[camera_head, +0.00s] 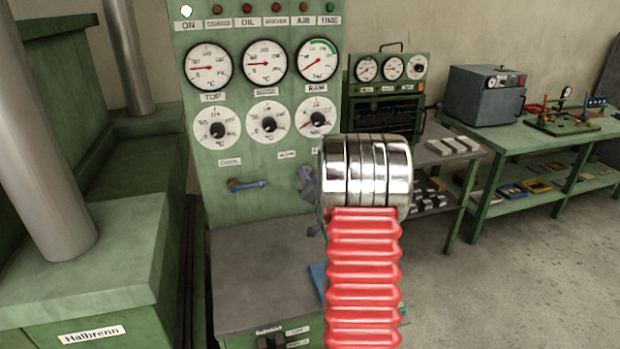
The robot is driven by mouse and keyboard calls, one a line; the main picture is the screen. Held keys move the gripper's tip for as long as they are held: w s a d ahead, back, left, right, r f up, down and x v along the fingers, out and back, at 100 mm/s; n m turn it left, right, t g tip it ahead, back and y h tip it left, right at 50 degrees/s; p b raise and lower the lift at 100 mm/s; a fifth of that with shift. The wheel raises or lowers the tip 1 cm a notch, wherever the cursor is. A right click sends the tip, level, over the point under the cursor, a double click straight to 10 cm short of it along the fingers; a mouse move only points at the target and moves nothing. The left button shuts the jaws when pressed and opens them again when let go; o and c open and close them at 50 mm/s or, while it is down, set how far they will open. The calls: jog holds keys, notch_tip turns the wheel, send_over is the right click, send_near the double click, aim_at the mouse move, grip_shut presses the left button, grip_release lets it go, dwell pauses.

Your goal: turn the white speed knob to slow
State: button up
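The green control panel (262,150) stands ahead of me. Its lower row has three white round dials with dark centre knobs: a left one (217,129), a middle one (268,123) and a right one (317,119). No label reading speed or slow is legible, so I cannot tell which control is the white speed knob. A blue lever (247,184) sits below the dials. A greyish-purple part (307,184) shows beside my chrome wrist; I cannot tell what it is. My red, ribbed arm and chrome wrist hide the panel's lower right. My gripper itself is not visible.
A grey-topped console (258,262) stands below the panel. A green machine with metal columns fills the left. A smaller green cabinet (387,75) stands behind my wrist. A green workbench (550,135) holds a grey box (484,95). The floor at right is clear.

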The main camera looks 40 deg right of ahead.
jog(key=shift+c, duration=0.4)
grip_shut()
jog(key=shift+s+d+f, duration=0.1)
